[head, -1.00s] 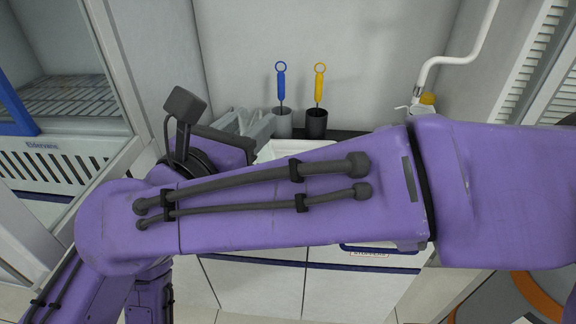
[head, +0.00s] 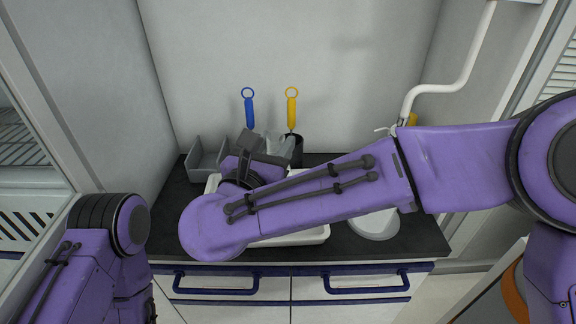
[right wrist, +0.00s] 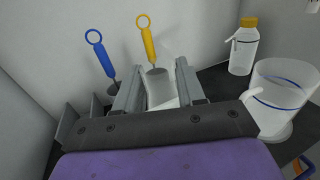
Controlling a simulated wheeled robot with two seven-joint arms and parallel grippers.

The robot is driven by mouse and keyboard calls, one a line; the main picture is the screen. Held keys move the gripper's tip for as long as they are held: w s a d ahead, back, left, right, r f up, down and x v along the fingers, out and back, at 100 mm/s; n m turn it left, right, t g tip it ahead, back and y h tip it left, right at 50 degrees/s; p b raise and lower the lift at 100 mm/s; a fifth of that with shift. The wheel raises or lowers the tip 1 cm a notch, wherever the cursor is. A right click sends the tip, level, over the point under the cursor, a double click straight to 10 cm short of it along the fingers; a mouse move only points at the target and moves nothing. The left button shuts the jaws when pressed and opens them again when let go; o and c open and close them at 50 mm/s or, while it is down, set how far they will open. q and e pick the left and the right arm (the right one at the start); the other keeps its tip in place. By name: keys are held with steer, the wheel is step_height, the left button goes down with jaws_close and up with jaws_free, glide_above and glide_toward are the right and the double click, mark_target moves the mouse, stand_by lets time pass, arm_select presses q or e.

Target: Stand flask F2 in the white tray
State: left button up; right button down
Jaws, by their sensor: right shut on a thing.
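The white tray (head: 305,238) lies on the dark counter, mostly hidden under my right forearm. A bit of it shows between the fingers in the right wrist view (right wrist: 161,104). My right gripper (head: 270,143) is above the back of the tray, largely hidden by its own wrist. In the right wrist view its fingers (right wrist: 158,84) stand either side of a pale, greyish see-through thing, which I take for flask F2 (right wrist: 158,88). No label can be read, and its lower part is hidden. My left arm is at the lower left; its gripper is out of view.
A blue-handled tool (head: 249,108) and a yellow-handled one (head: 292,108) stand in cups at the back wall. A grey bin (head: 207,160) is left. A clear vessel with a blue line (right wrist: 282,95) and a yellow-capped bottle (right wrist: 243,50) stand right. Blue-handled drawers (head: 230,282) are below.

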steer(key=f, duration=0.1)
steer(key=w+d+f, duration=0.2)
steer(key=f, duration=0.1)
steer(key=shift+w+d+p, duration=0.2)
steer(key=shift+p, duration=0.1)
step_height(320, 180, down, 3)
steer(key=shift+w+r+p, duration=0.1)
steer(key=shift+p, duration=0.4)
steer(key=shift+f, duration=0.35)
steer(key=shift+f, duration=0.1)
steer(key=shift+d+f+b, duration=0.1)
steer(key=shift+f+b, duration=0.05)
steer(key=shift+b, duration=0.2)
steer(key=c, duration=0.7)
jaws_free()
steer(key=shift+o, duration=0.2)
steer(key=shift+r, duration=0.2)
